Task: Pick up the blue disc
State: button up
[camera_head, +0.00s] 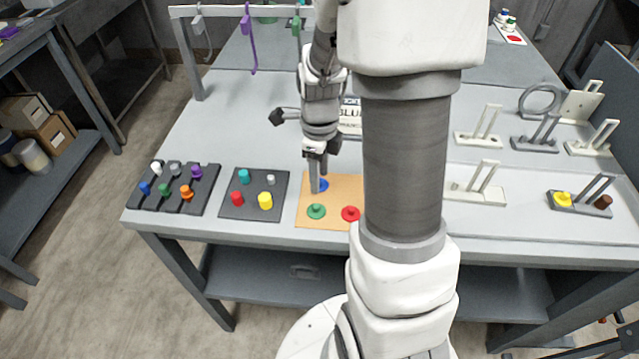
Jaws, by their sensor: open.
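The blue disc (323,186) lies on the tan board (338,180), near the board's upper left part. It is partly hidden behind my gripper. My gripper (317,187) points down at the disc, with its fingertips at or just above the disc. The jaws are open. Whether a finger touches the disc cannot be told from this view. A green disc (316,211) and a red disc (350,213) lie on the same board, closer to the front edge.
A dark board with coloured cylinders (238,213) and a black rack with coloured knobs (146,203) are to the left. White and grey holders (475,194) stand to the right. A grey frame with hanging hooks (194,80) is at the back left. My arm hides the table's middle.

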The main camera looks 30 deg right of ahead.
jog(key=shift+f, duration=0.25)
grip_shut()
jog(key=shift+r, duration=0.1)
